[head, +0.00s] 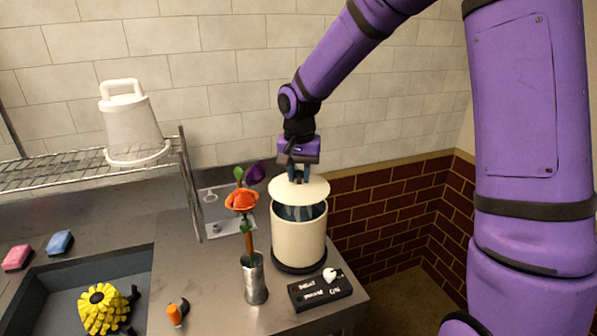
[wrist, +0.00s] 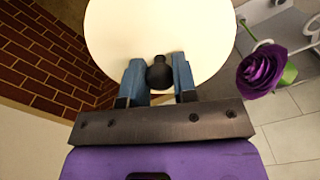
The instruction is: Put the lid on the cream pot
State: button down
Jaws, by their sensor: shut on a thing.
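The cream pot (head: 299,241) stands upright on a dark round base at the right end of the counter. Its top is partly open, and bluish shapes show inside. The round cream lid (head: 313,189) is above the pot, slightly tilted, with a gap at the front. My gripper (head: 298,177) is above the lid and shut on its knob. In the wrist view the blue fingers of my gripper (wrist: 157,82) are on both sides of the dark knob (wrist: 159,73), and the lid (wrist: 160,30) lies beyond. The pot is hidden in the wrist view.
A metal vase (head: 254,282) with an orange flower (head: 242,200) and a purple flower (head: 254,173) stands close left of the pot. A black box (head: 320,291) lies in front. A sink (head: 60,300) is at left.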

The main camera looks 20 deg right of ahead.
aim_at(299, 183)
jog(key=shift+f, duration=1.8)
jog(key=shift+f, duration=0.7)
dwell(0.3)
jog(key=c, duration=0.8)
grip_release()
notch_tip(299, 183, up, 11)
jog(key=shift+f, duration=0.1)
